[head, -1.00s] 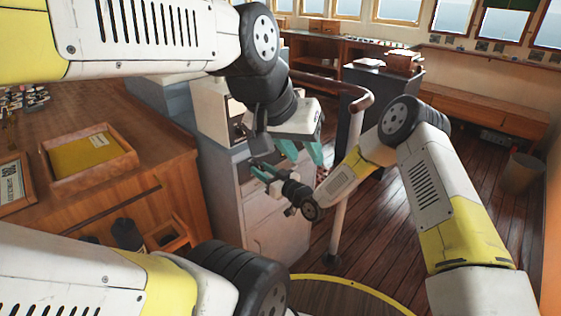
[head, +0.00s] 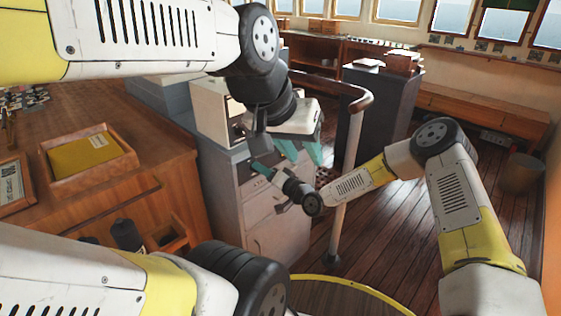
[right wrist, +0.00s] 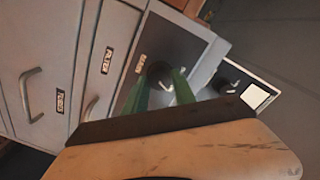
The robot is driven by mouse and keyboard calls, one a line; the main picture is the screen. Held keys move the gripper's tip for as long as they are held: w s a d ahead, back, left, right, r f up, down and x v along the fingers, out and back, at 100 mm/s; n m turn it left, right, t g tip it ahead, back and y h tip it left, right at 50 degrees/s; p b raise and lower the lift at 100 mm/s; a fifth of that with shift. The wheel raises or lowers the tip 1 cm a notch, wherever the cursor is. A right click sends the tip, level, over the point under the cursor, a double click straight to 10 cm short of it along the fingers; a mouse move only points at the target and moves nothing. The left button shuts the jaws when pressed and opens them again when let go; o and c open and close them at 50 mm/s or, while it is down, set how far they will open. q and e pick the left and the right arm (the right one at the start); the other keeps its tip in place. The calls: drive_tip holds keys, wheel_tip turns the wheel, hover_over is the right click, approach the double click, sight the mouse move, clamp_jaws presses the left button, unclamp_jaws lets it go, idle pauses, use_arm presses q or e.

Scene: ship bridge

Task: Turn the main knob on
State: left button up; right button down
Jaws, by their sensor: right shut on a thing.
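The main knob (right wrist: 158,72) is a dark round knob on a grey panel (right wrist: 184,46) with a small label beside it, in the right wrist view. My right gripper (right wrist: 166,80) is shut on it, with a green finger on each side. In the head view my right gripper (head: 260,168) reaches the front of the grey cabinet (head: 262,216), and the knob is hidden or too small to make out. My left gripper (head: 300,153) hangs just to the right, fingers apart and empty, in front of the cabinet's upper part.
A handrail post (head: 348,185) stands close to my right forearm. Labelled drawers with metal handles (right wrist: 32,95) lie beside the knob panel. A wooden desk (head: 115,195) with a tray (head: 126,158) is on the left. The plank floor at right is mostly clear.

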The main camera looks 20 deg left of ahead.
drive_tip(key=shift+f+m, duration=0.1)
drive_tip(key=shift+m, duration=0.6)
drive_tip(key=c, duration=1)
unclamp_jaws()
drive_tip(key=shift+c, duration=0.2)
drive_tip(key=shift+d, duration=0.1)
drive_tip(key=v, duration=0.7)
drive_tip(key=shift+s+d, duration=0.15)
drive_tip(key=shift+d, duration=0.15)
